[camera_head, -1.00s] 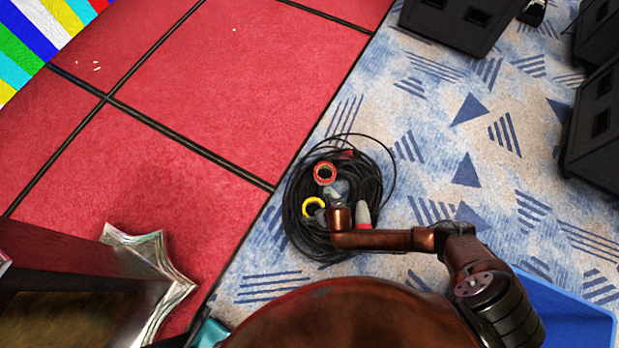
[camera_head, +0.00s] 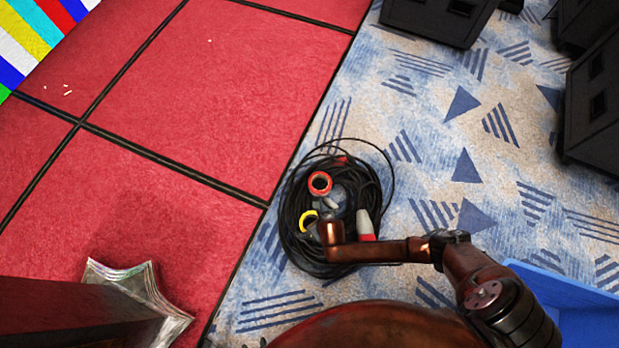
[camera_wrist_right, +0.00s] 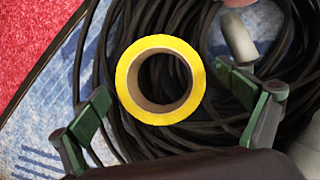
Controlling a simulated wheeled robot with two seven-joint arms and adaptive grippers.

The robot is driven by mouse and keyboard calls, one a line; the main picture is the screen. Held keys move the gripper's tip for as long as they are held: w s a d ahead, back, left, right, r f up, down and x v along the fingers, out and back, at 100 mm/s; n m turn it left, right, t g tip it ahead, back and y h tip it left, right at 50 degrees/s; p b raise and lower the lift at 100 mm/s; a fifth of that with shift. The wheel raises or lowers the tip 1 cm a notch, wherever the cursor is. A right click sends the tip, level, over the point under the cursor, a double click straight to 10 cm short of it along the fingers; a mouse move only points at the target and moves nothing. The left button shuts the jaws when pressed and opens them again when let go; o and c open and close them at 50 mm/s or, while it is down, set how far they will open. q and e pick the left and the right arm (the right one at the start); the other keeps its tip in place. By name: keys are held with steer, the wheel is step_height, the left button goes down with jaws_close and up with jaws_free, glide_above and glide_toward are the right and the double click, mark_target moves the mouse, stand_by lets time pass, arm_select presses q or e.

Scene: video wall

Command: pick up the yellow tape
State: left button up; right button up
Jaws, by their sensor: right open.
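The yellow tape (camera_head: 304,221) is a ring lying on a coil of black cable on the patterned carpet, partly hidden by my right wrist in the head view. In the right wrist view the yellow tape (camera_wrist_right: 127,82) shows whole, with its brown core facing the camera. My right gripper (camera_wrist_right: 162,82) is open, with one green-grey finger to the left of the tape and the other to the right. Neither finger appears to touch it; I cannot tell the height gap. My left gripper is not in view.
A red tape ring (camera_head: 320,183) and a grey-and-red item (camera_head: 364,223) lie on the cable coil (camera_head: 378,195). A blue bin (camera_head: 590,310) is at lower right. Black boxes (camera_head: 435,20) stand at the back right. Red floor panels (camera_head: 220,90) are mostly clear.

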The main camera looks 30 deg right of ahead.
steer(key=shift+w+f, duration=0.2)
steer(key=shift+f, duration=0.4)
steer(key=shift+c, duration=0.3)
steer(key=c, duration=1.4)
